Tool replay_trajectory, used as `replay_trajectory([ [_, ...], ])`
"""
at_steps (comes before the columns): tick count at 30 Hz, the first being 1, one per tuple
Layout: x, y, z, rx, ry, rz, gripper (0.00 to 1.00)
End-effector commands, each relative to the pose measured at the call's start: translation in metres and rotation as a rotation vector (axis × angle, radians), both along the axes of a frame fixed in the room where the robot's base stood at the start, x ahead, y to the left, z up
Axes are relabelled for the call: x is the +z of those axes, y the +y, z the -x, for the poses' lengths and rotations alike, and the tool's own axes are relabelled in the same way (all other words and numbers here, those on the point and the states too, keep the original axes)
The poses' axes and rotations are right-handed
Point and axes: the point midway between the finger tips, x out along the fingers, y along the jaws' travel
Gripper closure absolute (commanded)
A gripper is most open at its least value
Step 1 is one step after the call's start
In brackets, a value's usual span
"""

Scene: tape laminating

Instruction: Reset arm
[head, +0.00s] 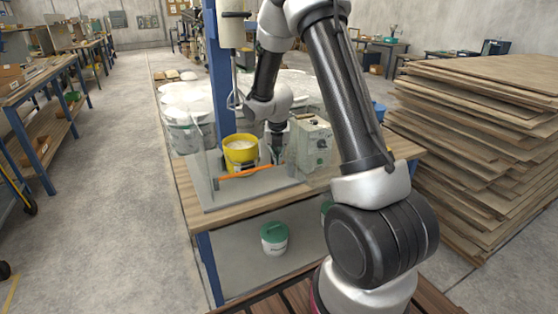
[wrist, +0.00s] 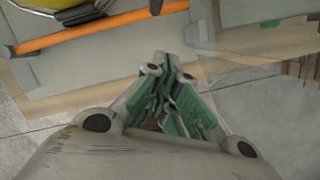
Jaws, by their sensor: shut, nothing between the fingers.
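My gripper (head: 277,155) is over the workbench, between the yellow container and a pale green-grey box. In the wrist view my gripper (wrist: 165,65) has its green-padded fingers together, with nothing held. My arm comes in from the right and bends down to it. An orange bar (head: 245,172) lies across the front of the yellow container (head: 240,152). The orange bar also crosses the top of the wrist view (wrist: 80,32), beyond the fingertips.
The pale box (head: 312,143) stands close right of my gripper. A clear upright panel (head: 202,165) is at the left of the workbench (head: 192,208). A tub with a green lid (head: 274,237) sits below. Stacked boards (head: 470,150) fill the right.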

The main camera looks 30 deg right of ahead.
Motion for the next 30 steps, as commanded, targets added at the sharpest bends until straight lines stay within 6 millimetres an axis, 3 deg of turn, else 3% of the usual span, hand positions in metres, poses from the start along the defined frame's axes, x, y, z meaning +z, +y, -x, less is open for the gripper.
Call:
replay_trajectory([
  [12, 0.062, 0.003, 0.015, -0.001, -0.001, -0.001, 1.00],
  [23, 0.074, 0.004, 0.019, -0.019, -0.001, -0.004, 1.00],
  [26, 0.074, 0.004, 0.020, -0.130, -0.007, -0.026, 1.00],
  [30, 0.067, 0.003, 0.041, -0.512, 0.012, -0.086, 1.00],
])
